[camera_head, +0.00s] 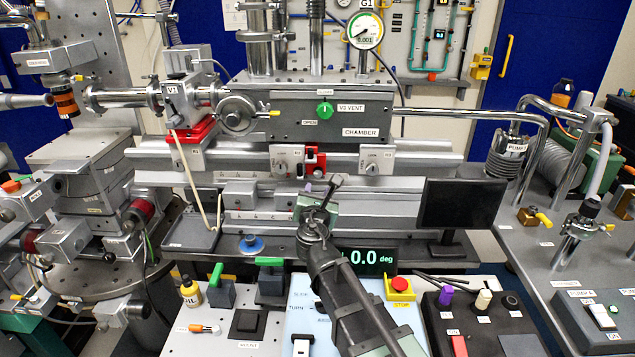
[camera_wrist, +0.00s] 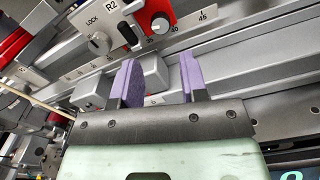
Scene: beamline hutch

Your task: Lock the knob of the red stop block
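The red stop block (camera_head: 315,160) sits on the rail in front of the chamber, between two silver carriages. In the wrist view the red stop block (camera_wrist: 187,10) is at the top, cut off by the frame edge, with a round dark-and-silver knob (camera_wrist: 160,25) on its front. My gripper (camera_head: 322,186) is below the rail in the head view, just under the block. In the wrist view my gripper (camera_wrist: 160,80) has its two purple-padded fingers apart, with nothing held between them. The fingers appear clear of the knob.
The R2 carriage (camera_wrist: 100,20) with its own LOCK knob (camera_wrist: 100,43) stands close left of the red block. Another silver carriage (camera_head: 376,160) is to the right. A dark monitor (camera_head: 460,203) stands right of my arm. The chamber (camera_head: 320,115) rises behind.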

